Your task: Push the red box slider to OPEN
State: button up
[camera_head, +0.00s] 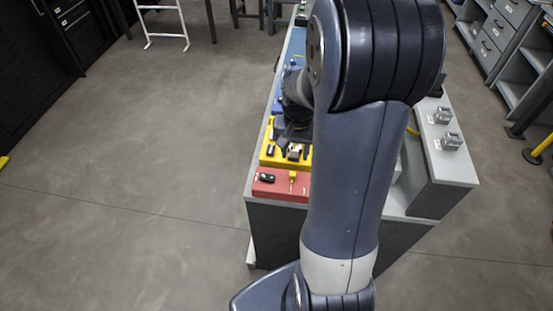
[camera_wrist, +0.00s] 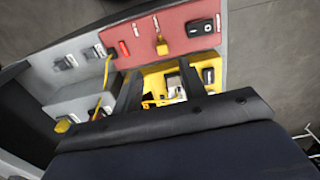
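The red box (camera_head: 278,189) sits at the near end of the bench, and its face fills the top of the wrist view (camera_wrist: 180,24). Its yellow slider (camera_wrist: 161,44) is near the middle of the face, close to the edge facing the yellow box; it also shows in the head view (camera_head: 292,177). The slider's position label is too small to read. A black rocker switch (camera_wrist: 201,28) is to its right. My gripper (camera_wrist: 160,68) has two dark fingers spread apart over the yellow box, with nothing held between them. The fingertips appear close to the slider but not around it.
The yellow box (camera_wrist: 211,64) adjoins the red box and carries a switch and a metal part. A grey box (camera_wrist: 60,82) with connectors and a yellow cable (camera_wrist: 107,70) stands to the left. My arm hides much of the bench in the head view.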

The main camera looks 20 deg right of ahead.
aim_at(293, 174)
jog(key=f, duration=0.7)
jog(key=w+f+p, duration=0.1)
jog(key=f, duration=0.3)
jog(key=shift+w+d+f, duration=0.1)
jog(key=shift+d+f, duration=0.1)
jog(key=shift+d, duration=0.05)
grip_shut()
dwell(0.4)
